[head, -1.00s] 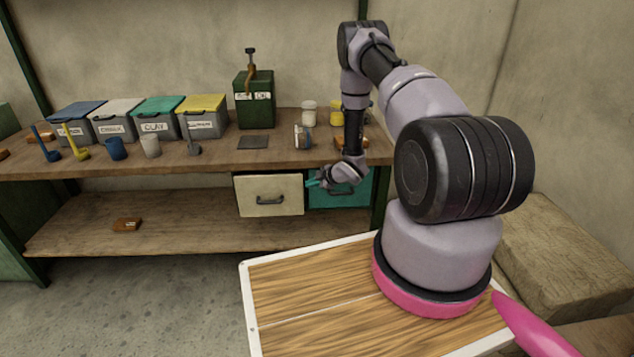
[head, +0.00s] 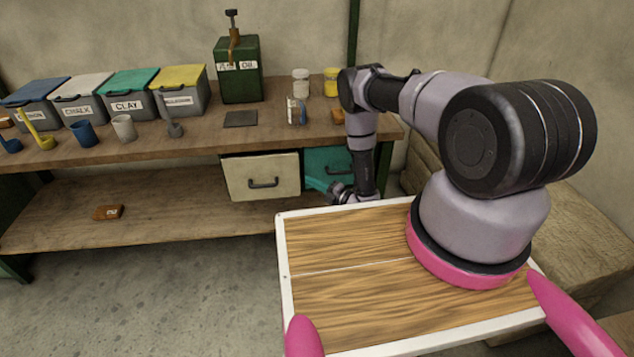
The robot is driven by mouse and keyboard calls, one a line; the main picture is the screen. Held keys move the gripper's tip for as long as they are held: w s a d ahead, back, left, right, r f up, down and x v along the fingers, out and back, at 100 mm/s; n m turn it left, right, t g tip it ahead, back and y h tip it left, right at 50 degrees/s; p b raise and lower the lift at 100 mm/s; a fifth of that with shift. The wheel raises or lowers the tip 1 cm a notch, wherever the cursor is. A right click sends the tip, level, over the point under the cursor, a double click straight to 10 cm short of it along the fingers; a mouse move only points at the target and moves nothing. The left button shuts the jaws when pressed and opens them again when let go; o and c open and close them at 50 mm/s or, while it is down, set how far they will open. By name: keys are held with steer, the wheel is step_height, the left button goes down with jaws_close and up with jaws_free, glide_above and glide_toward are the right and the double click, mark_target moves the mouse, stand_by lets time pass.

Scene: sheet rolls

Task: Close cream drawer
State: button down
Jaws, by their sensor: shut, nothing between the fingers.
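The cream drawer (head: 245,178) hangs under the bench top, with a dark handle on its front. Its front appears to stand a little out from the bench, but how far I cannot tell. The teal drawer (head: 325,158) is just to its right, partly hidden by my arm. My gripper (head: 318,185) is low in front of the teal drawer, to the right of the cream drawer's front.
The bench top (head: 190,148) holds labelled bins, cups, scoops, a green oil can (head: 240,85) and jars. A lower shelf (head: 160,210) carries a small brown block (head: 108,212). Open floor (head: 150,290) lies at the front left. A stone-like block (head: 570,230) is at the right.

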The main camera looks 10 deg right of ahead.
mark_target(297, 160)
steer(key=x, duration=0.2)
steer(key=w+d+x, duration=0.1)
steer(key=x, duration=0.5)
steer(key=shift+w+d, duration=0.1)
steer(key=shift+w, duration=0.65)
steer(key=shift+w, duration=0.1)
steer(key=w, duration=0.4)
steer(key=shift+w+d+r, duration=0.1)
steer(key=shift+w+d, duration=0.05)
steer(key=shift+w, duration=0.2)
steer(key=shift+w+r, duration=0.1)
